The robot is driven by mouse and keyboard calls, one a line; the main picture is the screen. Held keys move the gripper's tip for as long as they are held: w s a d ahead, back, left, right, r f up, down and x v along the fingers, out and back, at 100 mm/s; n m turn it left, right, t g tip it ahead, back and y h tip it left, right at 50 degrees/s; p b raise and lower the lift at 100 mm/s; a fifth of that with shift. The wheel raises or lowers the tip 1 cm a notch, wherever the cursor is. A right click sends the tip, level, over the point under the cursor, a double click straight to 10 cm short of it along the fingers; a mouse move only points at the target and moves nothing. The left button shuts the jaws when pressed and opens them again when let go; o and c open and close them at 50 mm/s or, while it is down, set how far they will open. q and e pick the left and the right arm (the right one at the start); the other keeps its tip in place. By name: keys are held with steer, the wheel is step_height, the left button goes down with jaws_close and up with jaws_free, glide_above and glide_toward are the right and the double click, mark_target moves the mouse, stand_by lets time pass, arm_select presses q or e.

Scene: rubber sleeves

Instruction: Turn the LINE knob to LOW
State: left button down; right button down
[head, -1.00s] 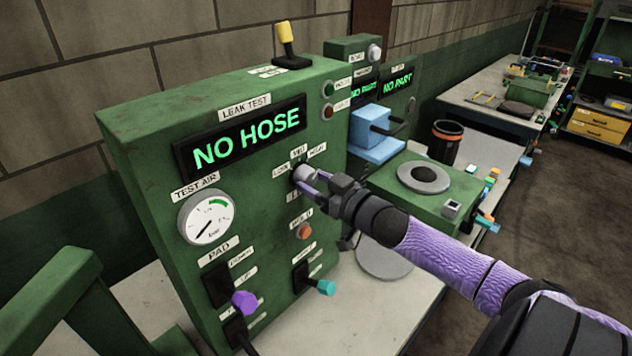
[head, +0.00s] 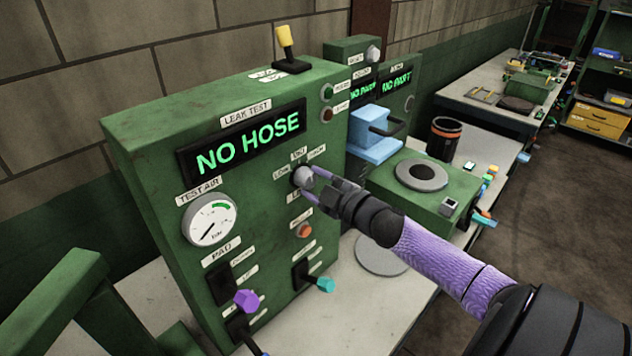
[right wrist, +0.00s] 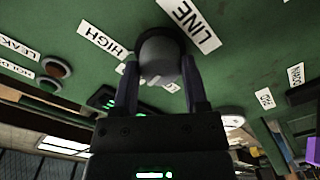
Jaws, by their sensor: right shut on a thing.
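The LINE knob (head: 303,177) is a small round grey knob on the front of the green leak test box (head: 150,160). Labels LOW, MID and HIGH stand left, above and right of it, with LINE below. My right gripper (head: 312,184) is shut on the knob, with one purple finger on either side. In the right wrist view, the knob (right wrist: 160,52) sits between the fingertips of the gripper (right wrist: 160,72), beside the LINE label (right wrist: 190,22) and the HIGH label (right wrist: 102,40). I cannot tell which label the knob points to. My left gripper is not in view.
The display (head: 247,143) reads NO HOSE. A test air gauge (head: 210,220), a purple lever (head: 246,301), a teal lever (head: 324,285) and an orange button (head: 304,230) share the panel. A blue fixture (head: 374,140) and a dark cup (head: 445,138) stand to the right.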

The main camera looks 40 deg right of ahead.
steer(key=n, duration=0.3)
steer(key=shift+n, duration=2.1)
steer(key=shift+c, duration=0.5)
jaws_free()
steer(key=shift+s, duration=0.1)
steer(key=s, duration=0.9)
steer(key=shift+s+d+b, duration=0.35)
steer(key=shift+d+b, duration=0.05)
steer(key=shift+d, duration=0.05)
